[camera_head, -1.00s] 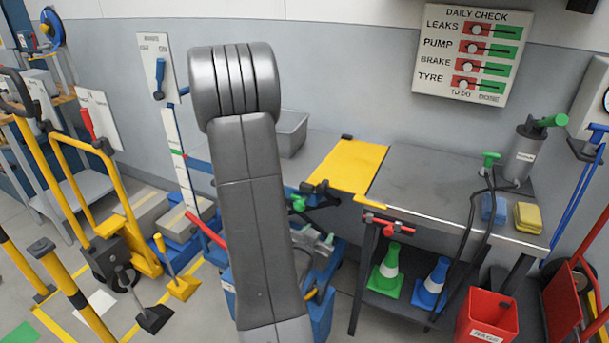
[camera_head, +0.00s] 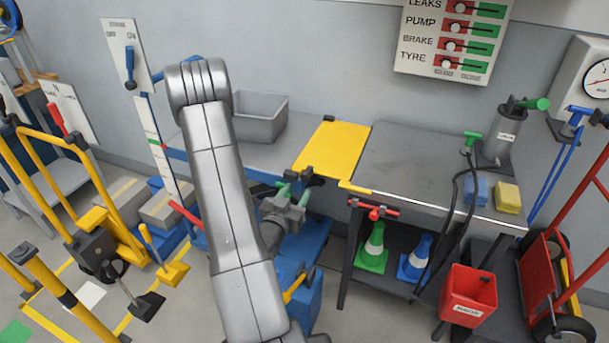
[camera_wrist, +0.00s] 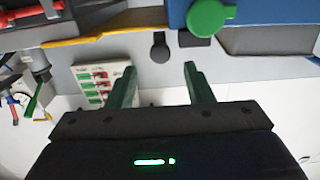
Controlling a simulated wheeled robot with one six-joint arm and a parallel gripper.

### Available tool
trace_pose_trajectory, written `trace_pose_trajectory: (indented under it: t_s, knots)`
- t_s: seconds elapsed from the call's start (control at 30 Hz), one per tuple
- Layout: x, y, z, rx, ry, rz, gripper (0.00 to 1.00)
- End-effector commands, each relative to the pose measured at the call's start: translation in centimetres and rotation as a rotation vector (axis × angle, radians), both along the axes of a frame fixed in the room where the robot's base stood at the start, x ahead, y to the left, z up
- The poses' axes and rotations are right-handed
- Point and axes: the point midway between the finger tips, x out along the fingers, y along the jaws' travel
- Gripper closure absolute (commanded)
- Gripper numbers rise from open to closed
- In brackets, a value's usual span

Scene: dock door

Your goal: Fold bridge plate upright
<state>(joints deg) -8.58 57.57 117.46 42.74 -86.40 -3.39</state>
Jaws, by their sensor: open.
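The yellow bridge plate (camera_head: 333,148) lies flat between two grey bench tops in the head view. A black handle-like piece (camera_head: 304,174) is at its near left corner. My gripper (camera_head: 293,192) is just below and left of that corner, partly hidden by my arm. In the wrist view my gripper's green fingers (camera_wrist: 158,78) are apart with nothing between them. A dark round-ended knob (camera_wrist: 160,48) is beyond the gap between the fingertips. I cannot tell from the wrist view whether the fingers touch it.
A grey bin (camera_head: 262,118) stands on the left bench. The right bench (camera_head: 425,165) holds a blue and a yellow block and a pump. Red clamp (camera_head: 375,210), cones and a red bin (camera_head: 468,297) are below. A yellow trolley (camera_head: 70,160) is at left.

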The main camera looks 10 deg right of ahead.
Motion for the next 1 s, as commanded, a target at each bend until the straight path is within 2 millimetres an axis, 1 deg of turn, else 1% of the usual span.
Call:
trace_pose_trajectory:
  t_s: [0.03, 0.2, 0.4, 0.57, 0.8, 0.83, 0.97, 1.0]
  knots:
    - [0.9, -0.8, 0.2, 0.001, -0.002, -0.005, 0.53]
    - [3.8, -2.6, 0.2, 0.001, -0.002, -0.004, 0.53]
    - [5.9, -4.0, 0.1, 0.001, -0.001, -0.001, 0.53]
    - [6.6, -4.4, 0.0, 0.000, 0.002, 0.000, 0.53]
    - [6.6, -4.5, 0.0, 0.000, 0.002, 0.000, 0.53]
    - [6.6, -4.5, 0.0, 0.001, 0.001, 0.000, 0.55]
    - [6.6, -4.4, 0.0, 0.001, 0.001, 0.000, 0.81]
    - [6.6, -4.4, 0.0, 0.001, 0.001, 0.000, 0.89]
